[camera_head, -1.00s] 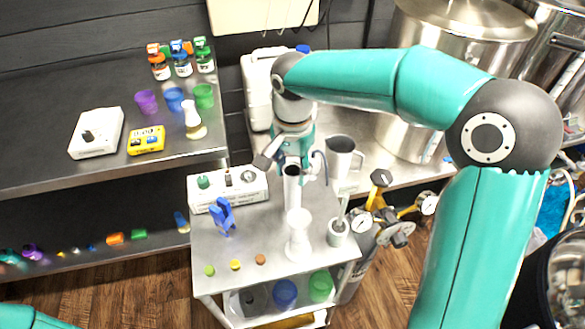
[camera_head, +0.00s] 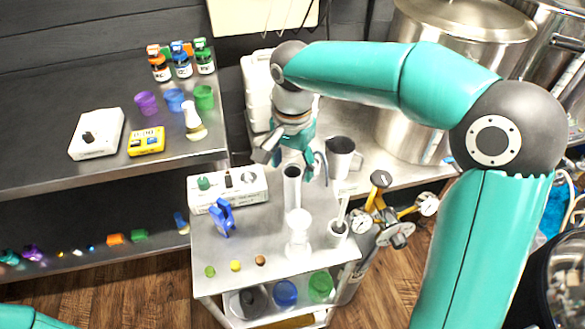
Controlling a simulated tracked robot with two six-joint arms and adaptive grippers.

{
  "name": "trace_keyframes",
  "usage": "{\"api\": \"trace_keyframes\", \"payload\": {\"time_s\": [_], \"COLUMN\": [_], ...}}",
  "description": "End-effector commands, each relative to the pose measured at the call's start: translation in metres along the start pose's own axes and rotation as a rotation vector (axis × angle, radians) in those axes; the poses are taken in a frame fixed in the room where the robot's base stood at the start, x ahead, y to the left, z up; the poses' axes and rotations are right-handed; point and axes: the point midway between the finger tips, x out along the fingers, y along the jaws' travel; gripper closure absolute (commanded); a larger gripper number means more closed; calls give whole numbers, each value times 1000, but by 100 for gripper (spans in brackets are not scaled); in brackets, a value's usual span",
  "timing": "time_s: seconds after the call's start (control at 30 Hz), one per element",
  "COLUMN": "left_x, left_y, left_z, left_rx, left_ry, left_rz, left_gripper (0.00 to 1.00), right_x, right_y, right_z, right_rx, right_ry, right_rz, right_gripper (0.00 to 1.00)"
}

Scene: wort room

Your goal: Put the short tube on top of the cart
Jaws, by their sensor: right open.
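The short tube (camera_head: 292,187) is a pale grey hollow cylinder with a dark open top. It stands upright on the metal top of the cart (camera_head: 210,247), behind a white waisted vessel (camera_head: 299,240). My right gripper (camera_head: 292,160) is open just above and behind the tube, with its fingers spread to either side and nothing held between them. Of my left arm only a teal piece shows at the bottom left; its gripper is out of view.
On the cart are a white instrument box (camera_head: 228,188), a blue clip-like stand (camera_head: 222,218), a holder with a rod (camera_head: 338,232) and small coloured pieces. Gauges (camera_head: 397,232) flank the cart's right side.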

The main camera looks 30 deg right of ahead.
Motion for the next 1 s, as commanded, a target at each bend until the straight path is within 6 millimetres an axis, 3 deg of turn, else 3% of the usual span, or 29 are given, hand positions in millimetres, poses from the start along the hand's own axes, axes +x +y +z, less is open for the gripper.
{"api": "trace_keyframes", "payload": {"time_s": [0.3, 0.5, 1.0], "left_x": [-8, -12, -12], "left_y": [3, 4, 4], "left_z": [0, 0, 0], "left_rx": [0, 0, 0], "left_ry": [0, 0, 0], "left_rz": [0, 0, 0], "left_gripper": [60, 60, 60], "right_x": [-66, -94, -102], "right_y": [-1, -1, -1], "right_z": [0, 0, 1], "right_rx": [-2, -2, -3], "right_ry": [2, 1, 0], "right_rz": [-5, -3, -1], "right_gripper": [32, 32, 32]}}
